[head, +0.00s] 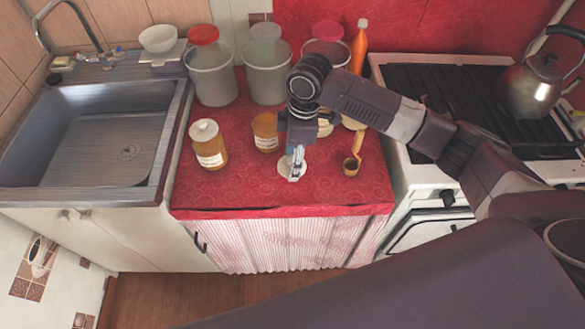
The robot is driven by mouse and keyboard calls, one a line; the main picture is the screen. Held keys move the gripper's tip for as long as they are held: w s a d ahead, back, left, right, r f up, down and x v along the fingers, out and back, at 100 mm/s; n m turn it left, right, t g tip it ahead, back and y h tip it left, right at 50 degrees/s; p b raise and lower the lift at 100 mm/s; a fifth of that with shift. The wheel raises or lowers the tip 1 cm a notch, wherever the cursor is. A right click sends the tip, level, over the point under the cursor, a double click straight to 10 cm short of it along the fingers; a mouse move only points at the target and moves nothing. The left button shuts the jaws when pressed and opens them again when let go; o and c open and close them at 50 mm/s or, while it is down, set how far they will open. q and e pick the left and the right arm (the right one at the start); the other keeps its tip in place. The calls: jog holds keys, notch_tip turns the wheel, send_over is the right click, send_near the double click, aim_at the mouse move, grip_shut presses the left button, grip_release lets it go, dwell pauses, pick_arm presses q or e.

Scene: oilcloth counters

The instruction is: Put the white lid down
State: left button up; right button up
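The white lid (284,164) is a small pale disc low over the front middle of the red counter. My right gripper (296,172) points down at it, with its fingers close together and overlapping the lid. It looks shut on the lid, whose right part is hidden by the fingers. I cannot tell whether the lid touches the counter. An amber jar (265,136) with a label and no visible lid stands just behind and left of it. Another amber jar (211,152) with a white lid on stands further left. My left gripper is not in view.
A small brown pot or scoop (351,165) lies right of the lid. Several clear canisters (211,82) and an orange bottle (359,48) stand at the back. The sink (95,135) is left and the stove (450,90) right. The counter's front left is clear.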

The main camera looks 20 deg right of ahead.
jog(key=shift+f, duration=0.35)
notch_tip(320, 180, down, 3)
jog(key=shift+f, duration=0.55)
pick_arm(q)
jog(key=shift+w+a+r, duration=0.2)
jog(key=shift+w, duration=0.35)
pick_arm(e)
jog(key=shift+f, duration=0.15)
jog(key=o, duration=0.9)
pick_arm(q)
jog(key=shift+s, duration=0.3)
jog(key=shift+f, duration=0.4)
pick_arm(e)
jog(key=r, duration=0.4)
jog(key=d+r, duration=0.1)
jog(key=r, duration=0.7)
jog(key=shift+s+d+r, duration=0.1)
jog(key=shift+s+d, duration=0.05)
